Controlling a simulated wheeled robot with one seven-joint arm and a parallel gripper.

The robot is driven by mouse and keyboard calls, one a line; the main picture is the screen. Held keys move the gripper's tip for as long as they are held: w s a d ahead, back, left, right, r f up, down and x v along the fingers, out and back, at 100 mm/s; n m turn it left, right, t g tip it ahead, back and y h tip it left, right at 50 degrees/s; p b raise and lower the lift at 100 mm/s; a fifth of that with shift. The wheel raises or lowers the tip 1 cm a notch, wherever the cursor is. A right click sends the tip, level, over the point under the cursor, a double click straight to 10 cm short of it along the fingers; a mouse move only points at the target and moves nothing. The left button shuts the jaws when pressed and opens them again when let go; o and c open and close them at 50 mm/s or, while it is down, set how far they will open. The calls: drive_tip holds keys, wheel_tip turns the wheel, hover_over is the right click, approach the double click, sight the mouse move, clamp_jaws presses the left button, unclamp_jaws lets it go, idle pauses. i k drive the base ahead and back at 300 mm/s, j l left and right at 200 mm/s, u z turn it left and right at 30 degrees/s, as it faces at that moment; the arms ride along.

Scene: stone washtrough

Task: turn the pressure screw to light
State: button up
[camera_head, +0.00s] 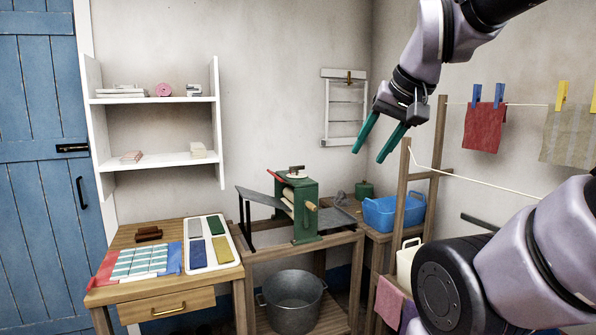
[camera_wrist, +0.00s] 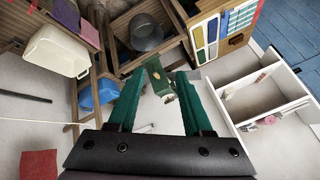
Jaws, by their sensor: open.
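The green wringer (camera_head: 306,220) stands on a wooden stand in the head view. On its top is the pressure screw (camera_head: 296,168), a small dark handle above a pale disc. A red piece (camera_head: 275,179) sticks out beside it to the left; the screw's setting is too small to read. My gripper (camera_head: 369,155) is open and empty, in the air above and to the right of the wringer, apart from it. In the wrist view the wringer (camera_wrist: 160,84) shows between the teal fingers of my gripper (camera_wrist: 158,77), farther off; its screw is not clear there.
A table with cloths (camera_head: 140,262) stands left, a metal tub (camera_head: 293,305) below, and a blue basin (camera_head: 392,214) right. A wooden rack (camera_head: 398,215) and clothesline (camera_head: 480,183) stand right of the wringer.

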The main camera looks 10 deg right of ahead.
sight(299, 168)
drive_tip(key=i, duration=0.95)
drive_tip(key=i+l, duration=0.15)
drive_tip(key=i, duration=0.35)
drive_tip(key=i+l, duration=0.15)
drive_tip(key=i, duration=0.35)
